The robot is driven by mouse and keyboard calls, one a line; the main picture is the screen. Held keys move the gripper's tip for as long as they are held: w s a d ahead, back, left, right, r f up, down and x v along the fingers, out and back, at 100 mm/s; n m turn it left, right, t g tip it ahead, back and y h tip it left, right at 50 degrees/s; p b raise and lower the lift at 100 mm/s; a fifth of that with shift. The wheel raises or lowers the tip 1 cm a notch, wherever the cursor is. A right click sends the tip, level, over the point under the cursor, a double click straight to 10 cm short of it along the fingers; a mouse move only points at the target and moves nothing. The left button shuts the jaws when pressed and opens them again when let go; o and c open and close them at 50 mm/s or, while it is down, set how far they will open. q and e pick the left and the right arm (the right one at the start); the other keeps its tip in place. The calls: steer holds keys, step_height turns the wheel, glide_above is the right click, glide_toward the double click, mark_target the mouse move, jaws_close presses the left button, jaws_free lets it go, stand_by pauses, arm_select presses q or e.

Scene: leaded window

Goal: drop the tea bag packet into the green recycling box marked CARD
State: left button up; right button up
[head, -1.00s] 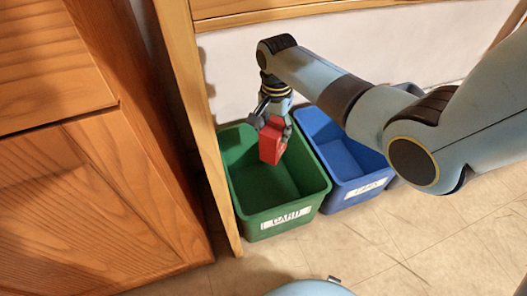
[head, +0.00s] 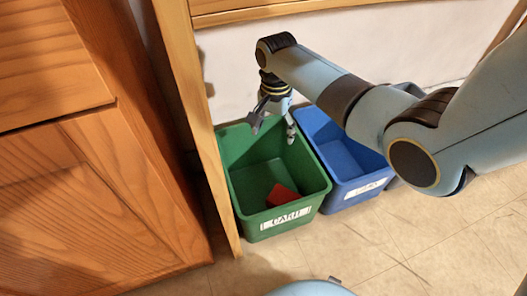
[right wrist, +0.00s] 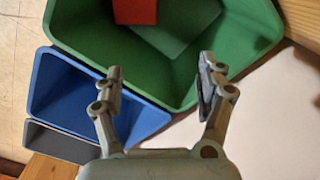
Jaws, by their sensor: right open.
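The red tea bag packet (head: 281,195) lies inside the green box marked CARD (head: 246,208), near its front wall. The right wrist view shows part of the packet (right wrist: 135,11) in the green box (right wrist: 245,62). My right gripper (head: 273,128) is above the back of the green box, with its fingers spread apart and nothing between them. The open fingers show in the right wrist view too (right wrist: 160,85), apart from the packet. My left gripper is in none of the views.
A blue box (head: 345,160) with a white label stands right beside the green box. A grey bin (right wrist: 58,142) is beyond it in the right wrist view. A wooden post (head: 205,140) and cabinet (head: 90,200) are on the left. The tiled floor (head: 400,240) in front is clear.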

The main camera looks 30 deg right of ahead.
step_height(320, 180, up, 7)
stand_by(0.3)
